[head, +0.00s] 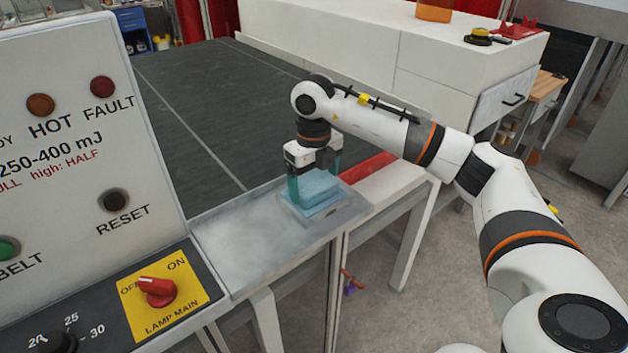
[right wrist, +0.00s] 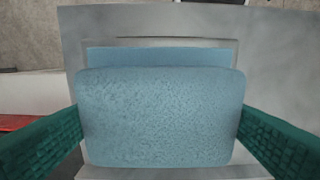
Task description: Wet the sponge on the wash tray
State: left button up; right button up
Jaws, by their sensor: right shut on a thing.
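The light blue sponge (head: 314,185) is at the metal ledge beside the dark belt in the head view. It fills the middle of the right wrist view (right wrist: 160,118). My right gripper (head: 315,185) points down, with its green fingers on both sides of the sponge, shut on it. The wash tray (head: 335,212) is a shallow grey tray with a pale blue inside, directly under the sponge; its rim also shows in the right wrist view (right wrist: 160,43). I cannot tell whether the sponge touches the tray's inside. My left gripper is not in view.
A control panel (head: 75,130) with buttons and a red lamp switch (head: 157,291) stands at the left. The dark belt (head: 215,110) lies behind the ledge. A white cabinet (head: 400,55) carries an orange container (head: 435,10) and tape rolls. The bare metal ledge (head: 240,250) is free left of the tray.

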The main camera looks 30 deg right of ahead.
aim_at(314, 182)
jog(key=shift+r+p, duration=0.7)
jog(key=shift+r, duration=0.2)
jog(key=shift+r+p, duration=1.65)
jog(key=shift+r, duration=0.9)
jog(key=shift+f, duration=0.1)
